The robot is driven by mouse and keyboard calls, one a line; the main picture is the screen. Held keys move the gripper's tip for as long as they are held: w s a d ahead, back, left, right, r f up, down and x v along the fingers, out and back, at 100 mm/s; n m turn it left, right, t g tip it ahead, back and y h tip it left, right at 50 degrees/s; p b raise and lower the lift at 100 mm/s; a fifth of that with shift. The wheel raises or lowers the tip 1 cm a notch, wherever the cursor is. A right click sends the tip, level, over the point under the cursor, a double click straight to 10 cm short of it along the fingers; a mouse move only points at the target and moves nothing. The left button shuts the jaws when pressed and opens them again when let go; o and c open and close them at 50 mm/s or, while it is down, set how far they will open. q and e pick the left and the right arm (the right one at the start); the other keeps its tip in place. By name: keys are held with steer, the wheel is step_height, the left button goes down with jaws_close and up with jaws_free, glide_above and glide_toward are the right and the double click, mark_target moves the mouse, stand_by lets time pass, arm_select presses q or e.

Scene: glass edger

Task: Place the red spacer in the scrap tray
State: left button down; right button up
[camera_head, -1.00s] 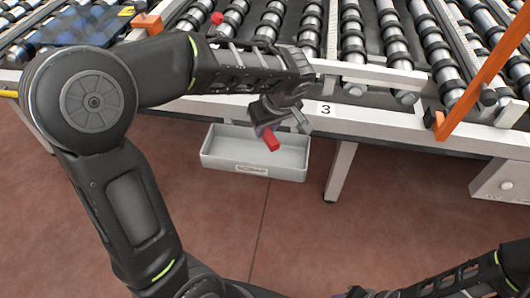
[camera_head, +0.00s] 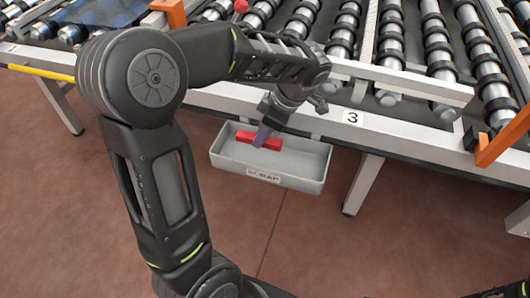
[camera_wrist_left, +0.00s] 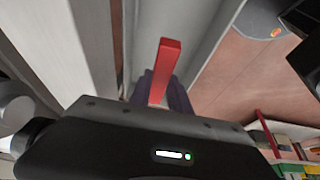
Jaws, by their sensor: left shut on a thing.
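The red spacer (camera_head: 272,143) is a small red bar between the fingers of my left gripper (camera_head: 262,136), which is shut on it. In the left wrist view the spacer (camera_wrist_left: 165,62) sticks out past the purple fingertips (camera_wrist_left: 160,92). The scrap tray (camera_head: 302,182) is a grey open box with a "SCRAP" label, below the front rail of the conveyor. In the head view the spacer appears within the tray's opening; I cannot tell whether it touches the tray floor.
The roller conveyor (camera_head: 400,60) runs across the top, with its white front rail (camera_head: 420,150) marked 3 just above the tray. A white leg (camera_head: 363,184) stands right of the tray. Orange brackets (camera_head: 505,135) rise at the right. The reddish floor (camera_head: 310,235) in front is clear.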

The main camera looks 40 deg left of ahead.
mark_target(257, 158)
arm_select(q)
steer(key=shift+f, duration=1.3)
steer(key=shift+f, duration=0.1)
steer(key=shift+f, duration=1.75)
steer(key=shift+f, duration=0.15)
steer(key=c, duration=1.2)
jaws_free()
steer(key=shift+c, duration=0.2)
